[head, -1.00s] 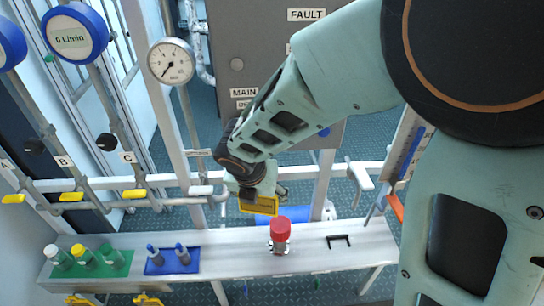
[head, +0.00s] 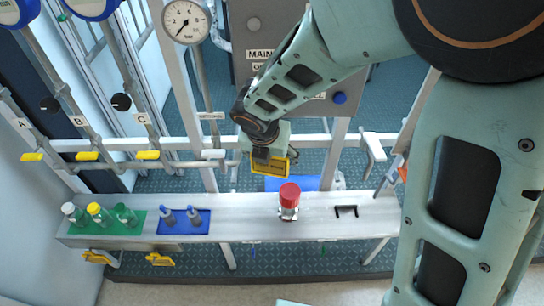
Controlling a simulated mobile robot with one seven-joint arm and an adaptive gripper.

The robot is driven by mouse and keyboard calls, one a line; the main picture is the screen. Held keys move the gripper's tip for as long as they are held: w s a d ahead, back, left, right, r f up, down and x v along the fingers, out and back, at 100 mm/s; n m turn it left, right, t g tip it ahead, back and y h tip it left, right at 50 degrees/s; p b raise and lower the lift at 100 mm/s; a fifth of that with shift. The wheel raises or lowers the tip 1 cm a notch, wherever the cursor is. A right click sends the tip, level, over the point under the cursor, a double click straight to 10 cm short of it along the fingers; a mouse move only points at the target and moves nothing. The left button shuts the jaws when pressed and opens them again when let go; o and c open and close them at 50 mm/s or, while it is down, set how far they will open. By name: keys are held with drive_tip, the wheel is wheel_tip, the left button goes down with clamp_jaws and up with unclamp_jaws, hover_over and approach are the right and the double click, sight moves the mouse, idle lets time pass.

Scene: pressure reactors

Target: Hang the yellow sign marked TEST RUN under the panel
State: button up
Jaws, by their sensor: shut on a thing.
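The sign's lettering is too small to read. The grey panel (head: 345,100) stands behind my arm, with a MAIN label and a blue button in view. My arm covers much of its face and lower edge, so any hook there is hidden.
The bench (head: 240,207) carries a red-capped vessel (head: 289,197) close to the held sign, a black handle (head: 346,211), a green tray (head: 92,231) with bottles and a blue tray (head: 198,229). A pressure gauge (head: 186,21) and pipes with yellow valve handles stand left.

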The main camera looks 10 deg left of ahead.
drive_tip(key=o, duration=1.3)
